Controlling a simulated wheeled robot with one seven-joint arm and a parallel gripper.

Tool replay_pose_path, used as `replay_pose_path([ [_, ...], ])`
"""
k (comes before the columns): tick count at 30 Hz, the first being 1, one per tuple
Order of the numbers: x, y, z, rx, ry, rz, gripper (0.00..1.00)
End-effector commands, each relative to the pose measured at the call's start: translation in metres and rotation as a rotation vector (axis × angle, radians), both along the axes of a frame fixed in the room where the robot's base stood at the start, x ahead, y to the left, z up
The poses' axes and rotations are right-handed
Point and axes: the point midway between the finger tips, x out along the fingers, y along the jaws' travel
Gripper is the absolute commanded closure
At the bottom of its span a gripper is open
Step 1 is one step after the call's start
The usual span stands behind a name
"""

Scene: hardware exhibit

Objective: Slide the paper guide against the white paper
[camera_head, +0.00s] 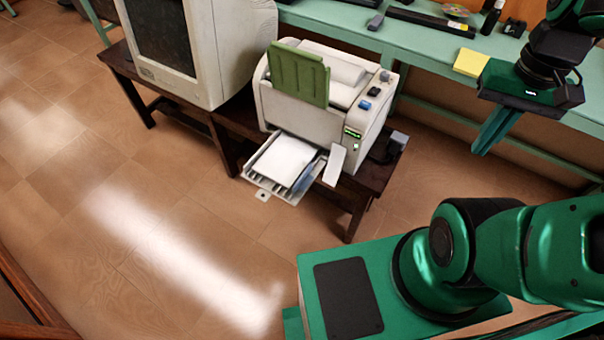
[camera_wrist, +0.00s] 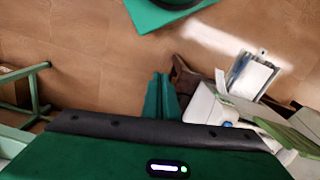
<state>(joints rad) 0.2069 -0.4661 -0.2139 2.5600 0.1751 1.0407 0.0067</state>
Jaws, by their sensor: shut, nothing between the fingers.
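The white paper (camera_head: 282,160) lies in the pulled-out tray (camera_head: 256,183) at the front of the printer (camera_head: 345,112). It also shows in the wrist view (camera_wrist: 254,80). A bluish piece (camera_head: 307,176), which looks like the paper guide, stands at the right side of the paper; whether it touches the paper is too small to tell. My gripper (camera_head: 482,148) is shut and empty, at the right, well apart from the tray. Its green fingers show in the wrist view (camera_wrist: 160,98), to the left of the printer.
The printer stands on a dark wooden table (camera_head: 225,125) beside a large old monitor (camera_head: 185,50). A green flap (camera_head: 298,72) rises from the printer. A green bench (camera_head: 420,38) behind holds yellow notes (camera_head: 470,63) and small items. The floor before the tray is clear.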

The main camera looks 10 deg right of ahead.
Motion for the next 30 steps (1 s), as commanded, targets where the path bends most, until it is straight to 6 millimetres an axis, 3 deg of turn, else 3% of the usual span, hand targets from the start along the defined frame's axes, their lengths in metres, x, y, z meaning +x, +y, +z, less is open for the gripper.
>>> replay_pose_path([
  [4,0.0,0.0,0.0,0.0,0.0,0.0,1.0],
  [7,-0.008,0.001,0.004,0.0,-0.01,0.001,0.76],
  [10,0.001,0.003,0.002,-0.007,-0.01,-0.003,0.75],
  [14,0.038,0.012,-0.008,-0.026,-0.001,-0.015,0.75],
  [20,0.106,0.049,-0.036,-0.053,-0.004,-0.043,0.75],
  [26,0.162,0.105,-0.077,-0.062,-0.015,-0.075,0.75],
  [30,0.191,0.156,-0.111,-0.057,-0.02,-0.097,0.75],
])
